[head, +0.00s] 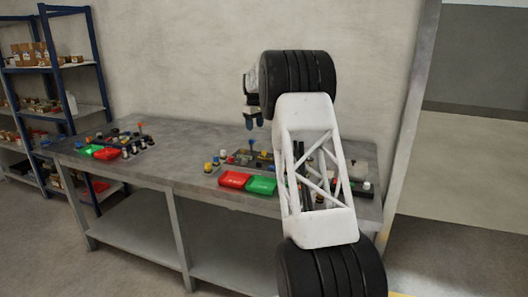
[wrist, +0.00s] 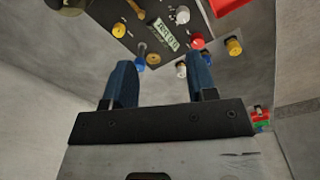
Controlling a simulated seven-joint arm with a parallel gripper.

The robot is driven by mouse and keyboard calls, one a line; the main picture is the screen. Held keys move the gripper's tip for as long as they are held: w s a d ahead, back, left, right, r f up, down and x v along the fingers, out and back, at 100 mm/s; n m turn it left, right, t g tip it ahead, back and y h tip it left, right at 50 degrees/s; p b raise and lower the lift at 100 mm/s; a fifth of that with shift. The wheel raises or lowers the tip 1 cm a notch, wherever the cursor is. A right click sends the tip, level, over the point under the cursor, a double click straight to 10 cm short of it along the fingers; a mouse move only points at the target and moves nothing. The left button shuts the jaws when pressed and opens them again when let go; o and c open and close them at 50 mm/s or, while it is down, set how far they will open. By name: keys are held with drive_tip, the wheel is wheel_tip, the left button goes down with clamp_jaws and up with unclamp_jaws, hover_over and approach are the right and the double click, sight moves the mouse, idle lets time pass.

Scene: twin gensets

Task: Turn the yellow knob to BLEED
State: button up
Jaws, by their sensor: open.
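The right-hand control panel (head: 240,158) lies on the grey workbench in the head view. The wrist view shows a panel (wrist: 150,30) at the top, with yellow knobs at its left (wrist: 118,30) and right (wrist: 234,46). I cannot tell which yellow knob is the one named, and no BLEED mark is readable. In the head view a small yellow knob (head: 208,167) shows at the panel's left end. My gripper (wrist: 161,78) is open and empty, its blue fingers apart. In the head view my gripper (head: 254,122) hangs above the panel, touching nothing.
Blue (wrist: 141,52), red (wrist: 197,41) and white (wrist: 182,14) controls crowd the panel. Red (head: 235,180) and green (head: 262,186) trays sit at its front. A similar panel (head: 120,138) is at the bench's left. Bare bench (head: 180,150) lies between; my arm hides the right part.

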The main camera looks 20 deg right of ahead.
approach(264, 153)
drive_tip(key=shift+w+d+f+n, duration=0.15)
drive_tip(key=shift+w+f+n, duration=0.1)
drive_tip(key=shift+w, duration=0.1)
drive_tip(key=shift+w+d+f+n, duration=0.15)
drive_tip(key=shift+w+d+f, duration=0.1)
drive_tip(key=shift+w, duration=0.1)
drive_tip(key=shift+f, duration=0.1)
drive_tip(key=shift+f, duration=3.8)
drive_tip(key=c, duration=0.9)
